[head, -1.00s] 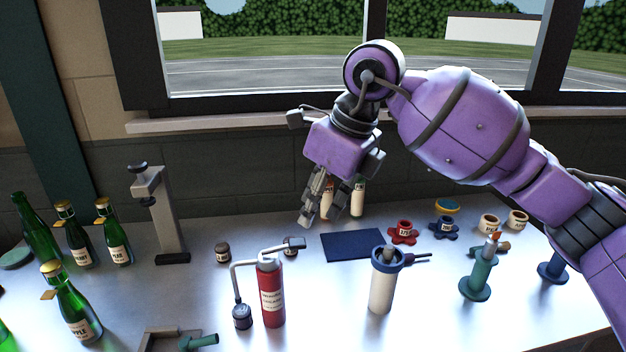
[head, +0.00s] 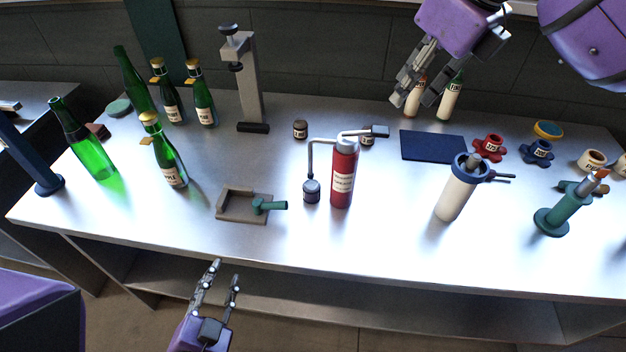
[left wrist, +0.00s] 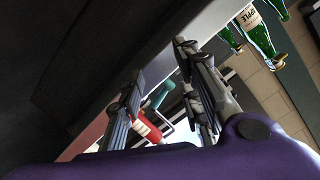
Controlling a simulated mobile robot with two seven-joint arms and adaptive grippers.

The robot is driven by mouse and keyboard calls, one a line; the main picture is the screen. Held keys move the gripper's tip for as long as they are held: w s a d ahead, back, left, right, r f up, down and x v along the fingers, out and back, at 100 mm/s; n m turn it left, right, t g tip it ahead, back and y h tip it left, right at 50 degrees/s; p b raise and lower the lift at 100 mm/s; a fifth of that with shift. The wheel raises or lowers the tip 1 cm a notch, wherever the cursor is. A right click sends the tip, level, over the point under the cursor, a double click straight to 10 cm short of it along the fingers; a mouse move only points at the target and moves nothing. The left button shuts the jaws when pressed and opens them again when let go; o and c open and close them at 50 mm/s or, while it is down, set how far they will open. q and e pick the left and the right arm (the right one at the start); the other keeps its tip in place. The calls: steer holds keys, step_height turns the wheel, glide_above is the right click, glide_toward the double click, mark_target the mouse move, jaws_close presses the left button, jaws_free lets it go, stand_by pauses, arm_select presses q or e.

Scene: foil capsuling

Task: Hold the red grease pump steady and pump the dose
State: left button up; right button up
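The red grease pump (head: 343,178) stands upright on the metal table, with a grey spout or lever at its top and a thin pipe running down to a small dark jar (head: 311,191) at its left. My left gripper (head: 226,268) is open and empty, low in front of the table's front edge, left of the pump. In the left wrist view its fingers (left wrist: 165,95) are apart, and a red piece of the pump (left wrist: 147,128) shows beyond them. My right gripper (head: 427,92) is at the back of the table above two small cream bottles, fingers apart, far from the pump.
A brown fixture with a green handle (head: 243,206) lies left of the pump. Green bottles (head: 166,152) stand at the left, near a grey press (head: 247,85). A cream canister (head: 457,190) and a green stand (head: 562,210) are right. The front middle is clear.

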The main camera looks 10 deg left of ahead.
arm_select(q)
steer(key=w+a+r+n+y, duration=0.1)
steer(key=w+a+r+y, duration=0.1)
steer(key=a+r+y, duration=0.5)
steer(key=n+t+h, duration=0.2)
steer(key=n+h, duration=0.2)
steer(key=n, duration=0.3)
glide_toward(311, 157)
steer(key=x, duration=1)
steer(key=shift+w+a, duration=0.1)
steer(key=shift+w, duration=0.25)
jaws_close()
